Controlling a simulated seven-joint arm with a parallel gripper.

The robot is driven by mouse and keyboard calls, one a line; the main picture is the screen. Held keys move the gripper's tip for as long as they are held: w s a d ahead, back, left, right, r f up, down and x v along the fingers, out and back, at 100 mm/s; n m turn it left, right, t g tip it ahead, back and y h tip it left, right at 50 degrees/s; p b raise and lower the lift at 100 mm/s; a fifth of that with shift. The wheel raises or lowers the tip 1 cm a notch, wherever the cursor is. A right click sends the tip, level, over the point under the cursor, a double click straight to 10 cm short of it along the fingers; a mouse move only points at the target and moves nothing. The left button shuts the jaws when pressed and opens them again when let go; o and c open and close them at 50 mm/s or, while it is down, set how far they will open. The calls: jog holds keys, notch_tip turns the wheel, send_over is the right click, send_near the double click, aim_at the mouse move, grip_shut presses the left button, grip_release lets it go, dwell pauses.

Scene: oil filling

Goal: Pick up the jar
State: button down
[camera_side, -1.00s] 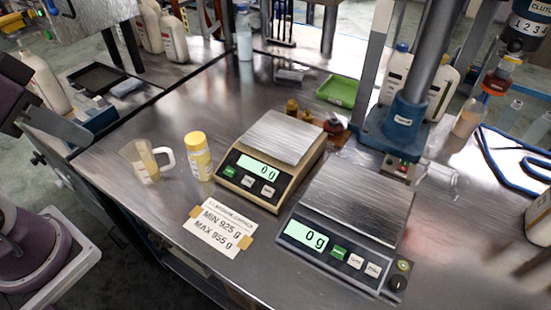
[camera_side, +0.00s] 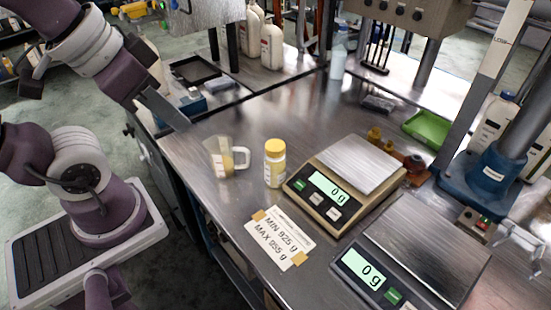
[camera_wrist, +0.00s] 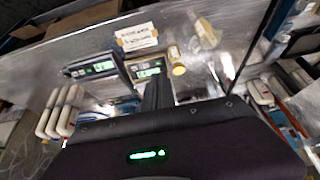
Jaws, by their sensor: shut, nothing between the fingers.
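The jar (camera_side: 275,165) has a yellow lid and a pale yellow body with a label. It stands upright on the steel bench, between a clear jug and the beige scale. In the wrist view the jar (camera_wrist: 178,70) shows its yellow lid, right of the finger's tip. My gripper (camera_side: 187,128) is shut and empty, to the left of the jar and clearly apart from it. In the wrist view my gripper (camera_wrist: 158,82) appears as a dark finger pointing up the picture.
The handled jug (camera_side: 226,158) with amber liquid stands just left of the jar. The beige scale (camera_side: 328,198) is close on its right, and the grey scale (camera_side: 385,280) is nearer the front. A taped MIN/MAX card (camera_side: 279,238) lies in front. Clear bench lies behind the jar.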

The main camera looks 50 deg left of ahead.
jog(key=c, duration=0.5)
grip_release()
jog(key=m+g, duration=0.4)
jog(key=m, duration=0.8)
send_over(275, 146)
jog(key=s+d, duration=0.2)
jog(key=s, duration=0.3)
notch_tip(275, 146, down, 10)
jog(key=w+f+m, duration=0.1)
jog(key=f, duration=0.2)
jog(key=w+a+f+m+g, duration=0.1)
jog(key=w+f+m, duration=0.1)
jog(key=f, duration=0.2)
jog(key=w+a+f+m, duration=0.1)
jog(key=w+f+m, duration=0.1)
jog(key=f, duration=0.2)
jog(key=shift+f, duration=0.15)
jog(key=shift+m+g, duration=0.3)
jog(key=shift+m, duration=0.3)
notch_tip(275, 146, down, 9)
jog(key=shift+w+a+r, duration=0.15)
jog(key=shift+r, duration=0.05)
